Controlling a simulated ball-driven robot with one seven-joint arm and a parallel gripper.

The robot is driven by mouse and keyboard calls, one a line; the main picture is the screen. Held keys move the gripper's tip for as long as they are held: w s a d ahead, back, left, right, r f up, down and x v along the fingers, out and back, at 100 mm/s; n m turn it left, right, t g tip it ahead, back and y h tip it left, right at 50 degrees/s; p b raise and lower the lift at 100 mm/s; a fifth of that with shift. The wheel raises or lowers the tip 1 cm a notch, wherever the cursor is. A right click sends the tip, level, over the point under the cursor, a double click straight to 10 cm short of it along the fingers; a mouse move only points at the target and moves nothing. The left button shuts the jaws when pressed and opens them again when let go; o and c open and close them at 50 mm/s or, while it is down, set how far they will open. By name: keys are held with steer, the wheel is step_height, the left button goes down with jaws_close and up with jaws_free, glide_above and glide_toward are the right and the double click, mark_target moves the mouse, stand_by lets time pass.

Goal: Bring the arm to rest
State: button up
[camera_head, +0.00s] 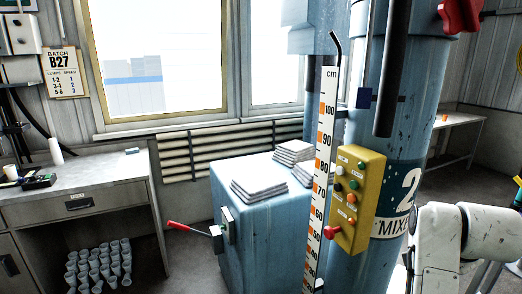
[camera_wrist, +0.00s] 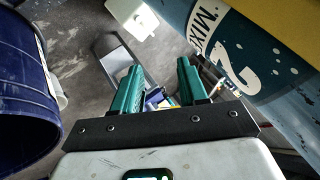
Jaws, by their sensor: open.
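My gripper (camera_wrist: 158,68) shows in the wrist view with its two green fingers apart and nothing between them. Past the fingers I see the grey floor and a few small, unclear objects. In the head view, my white arm (camera_head: 440,240) is bent at the lower right, to the right of the blue mixer column (camera_head: 405,130) marked with a 2. My gripper cannot be made out clearly there. The column also shows in the wrist view (camera_wrist: 205,45), at the upper right, close to the right finger but apart from it.
A yellow button panel (camera_head: 357,200) and a cm scale (camera_head: 322,160) stand at the column. A blue cabinet (camera_head: 245,215) carries stacked white sheets. A desk (camera_head: 110,185) is at left.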

steer(key=s+a+f+n+g+y, duration=0.1)
steer(key=s+a+f+n, duration=0.25)
steer(key=s+f, duration=0.45)
steer(key=s+a+f+n+g, duration=0.2)
steer(key=s+f+n, duration=0.25)
steer(key=f, duration=0.55)
steer(key=s+a+f+n+g+y, duration=0.1)
steer(key=s+a+f+n, duration=0.1)
steer(key=s, duration=0.5)
steer(key=s+a+f+n+g, duration=0.1)
steer(key=s+a+f+n, duration=0.1)
steer(key=s+f, duration=0.3)
steer(key=s+a+f+n+g+y, duration=0.1)
steer(key=s+a+f+n, duration=0.1)
steer(key=s, duration=0.7)
steer(key=shift+s+a+f+n+y+b, duration=0.35)
steer(key=shift+a+f, duration=0.5)
steer(key=shift+a, duration=0.3)
